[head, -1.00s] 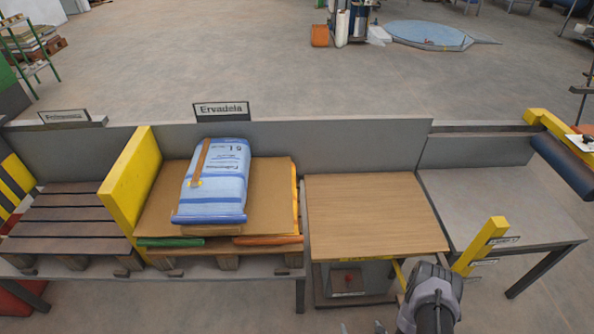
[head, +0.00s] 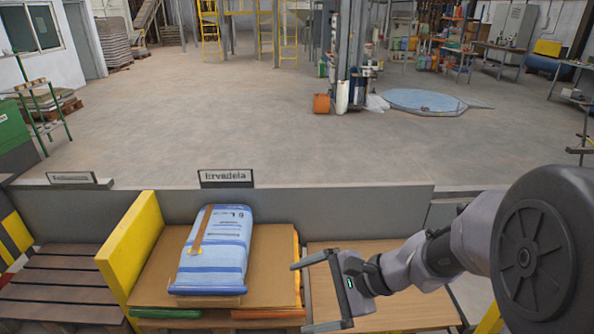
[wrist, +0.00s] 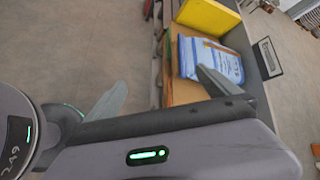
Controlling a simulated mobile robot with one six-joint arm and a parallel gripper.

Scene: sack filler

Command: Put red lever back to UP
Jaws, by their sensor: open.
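No red lever shows in either view now; the panel below the wooden-topped table is outside the head view. My gripper (head: 318,293) is open and empty. In the head view it hangs over the left part of the wooden top (head: 400,250), to the right of a blue sack. In the wrist view my gripper's two fingers (wrist: 162,88) stand wide apart, with nothing between them. One finger overlaps the sack in that picture.
The blue sack (head: 214,250) lies on cardboard on a pallet, beside a yellow divider (head: 130,255). An empty slatted pallet (head: 60,285) is at the left. A low grey wall (head: 335,204) runs behind, marked by an "Ervadela" sign (head: 226,178). Open floor lies beyond.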

